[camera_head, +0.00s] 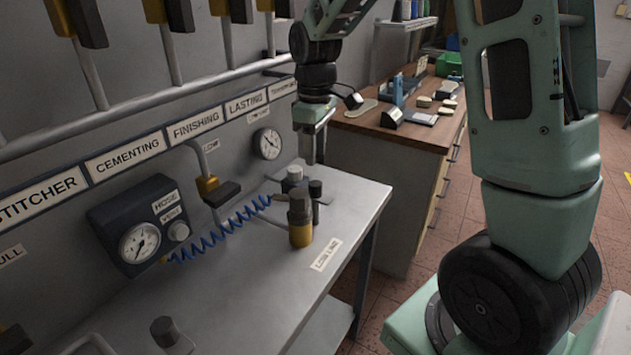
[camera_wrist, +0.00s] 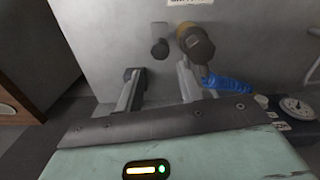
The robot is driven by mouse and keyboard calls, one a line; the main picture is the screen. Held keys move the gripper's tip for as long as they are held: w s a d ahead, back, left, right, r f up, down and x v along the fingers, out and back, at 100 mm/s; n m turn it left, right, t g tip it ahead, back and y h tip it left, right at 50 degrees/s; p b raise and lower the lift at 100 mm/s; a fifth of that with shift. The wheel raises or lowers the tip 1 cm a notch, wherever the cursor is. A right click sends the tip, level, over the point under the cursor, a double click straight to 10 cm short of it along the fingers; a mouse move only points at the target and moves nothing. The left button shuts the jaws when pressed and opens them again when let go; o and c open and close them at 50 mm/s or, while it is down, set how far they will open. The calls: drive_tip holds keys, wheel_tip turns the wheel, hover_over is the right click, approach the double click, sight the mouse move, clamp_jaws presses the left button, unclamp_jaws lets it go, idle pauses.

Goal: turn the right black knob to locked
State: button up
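A small upright black knob (camera_head: 315,190) stands on the grey bench top, just right of a yellow-and-grey fitting (camera_head: 301,225). I take it for the right black knob; another dark knob (camera_head: 164,331) shows at the lower left. In the wrist view a dark round knob (camera_wrist: 160,48) shows beyond my fingers, beside the yellow-and-grey fitting (camera_wrist: 196,43). My gripper (camera_head: 316,150) points down above the back right of the bench, close to the right knob. Its two fingers (camera_wrist: 158,72) are apart with nothing between them. I cannot read the knob's setting.
A blue coiled hose (camera_head: 215,237) runs from the gauge box (camera_head: 138,225) toward the fitting. A labelled rail (camera_head: 150,145) and hanging tools line the wall. A wooden workbench (camera_head: 400,135) with small items stands behind. The front middle of the bench top is clear.

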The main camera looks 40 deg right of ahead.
sight(315, 183)
wheel_tip(315, 183, down, 9)
drive_tip(key=shift+r, duration=0.1)
idle(0.3)
drive_tip(key=c, duration=0.7)
